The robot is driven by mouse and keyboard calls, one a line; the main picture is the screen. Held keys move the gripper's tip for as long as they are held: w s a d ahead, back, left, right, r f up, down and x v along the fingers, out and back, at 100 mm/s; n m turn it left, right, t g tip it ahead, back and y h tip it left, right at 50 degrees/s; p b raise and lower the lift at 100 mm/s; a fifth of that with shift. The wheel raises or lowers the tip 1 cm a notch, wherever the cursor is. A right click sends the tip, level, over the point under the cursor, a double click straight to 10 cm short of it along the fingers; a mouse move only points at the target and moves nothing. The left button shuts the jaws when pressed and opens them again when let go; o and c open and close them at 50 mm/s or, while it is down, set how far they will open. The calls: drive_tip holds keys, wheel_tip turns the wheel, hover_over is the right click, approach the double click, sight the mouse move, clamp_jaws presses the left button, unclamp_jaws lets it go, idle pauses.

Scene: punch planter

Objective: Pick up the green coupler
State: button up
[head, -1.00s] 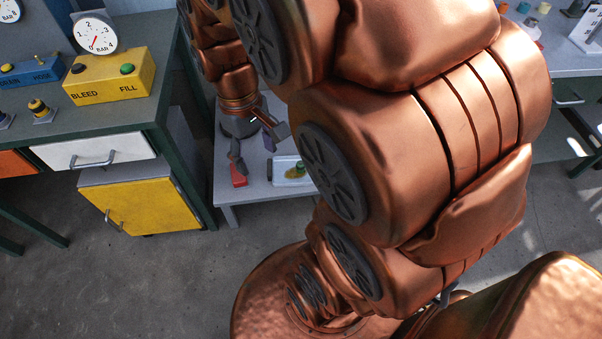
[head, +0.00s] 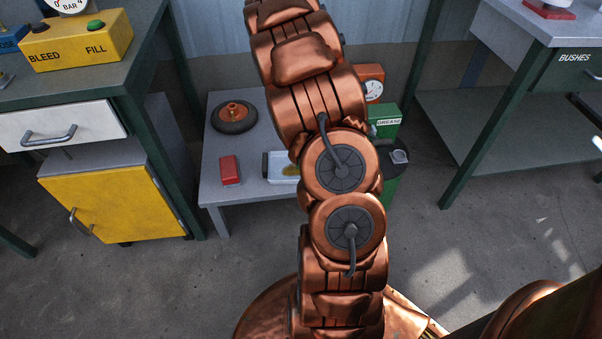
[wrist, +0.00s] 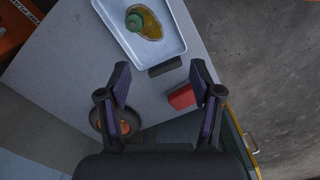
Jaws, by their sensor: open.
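The green coupler (wrist: 134,22) shows in the wrist view, in a yellow-brown puddle inside a white tray (wrist: 103,8). My gripper (wrist: 162,80) is open and empty, with its two dark fingers apart. The coupler lies beyond the fingertips in that picture, a little left of the middle between them. In the head view part of the white tray (head: 267,166) shows on the low grey table (head: 245,197). My arm hides the rest of the tray, the coupler and my gripper there.
A red block (head: 230,170) and a wheel with an orange hub (head: 234,116) sit on the low table, left of the tray. A green grease box (head: 387,122) and an orange gauge box (head: 371,84) stand right of my arm. A bench with a yellow cabinet (head: 110,200) stands at left.

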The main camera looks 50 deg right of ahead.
drive_tip(key=shift+n, duration=0.7)
drive_tip(key=d+f+b, duration=0.1)
drive_tip(key=d+f, duration=0.1)
drive_tip(key=f, duration=0.1)
drive_tip(key=d+f+b, duration=0.1)
drive_tip(key=f, duration=0.3)
drive_tip(key=w+d+f+b, duration=0.1)
drive_tip(key=d+f, duration=0.1)
drive_tip(key=f, duration=0.2)
drive_tip(key=shift+w+d+b, duration=0.1)
drive_tip(key=shift+d+b, duration=0.2)
drive_tip(key=shift+d, duration=0.05)
drive_tip(key=shift+f+b, duration=0.4)
drive_tip(key=shift+f, duration=1.05)
wheel_tip(320, 180, down, 5)
drive_tip(key=shift+a+r+b, duration=0.1)
drive_tip(key=shift+a+b, duration=0.05)
drive_tip(key=shift+b, duration=0.9)
clamp_jaws()
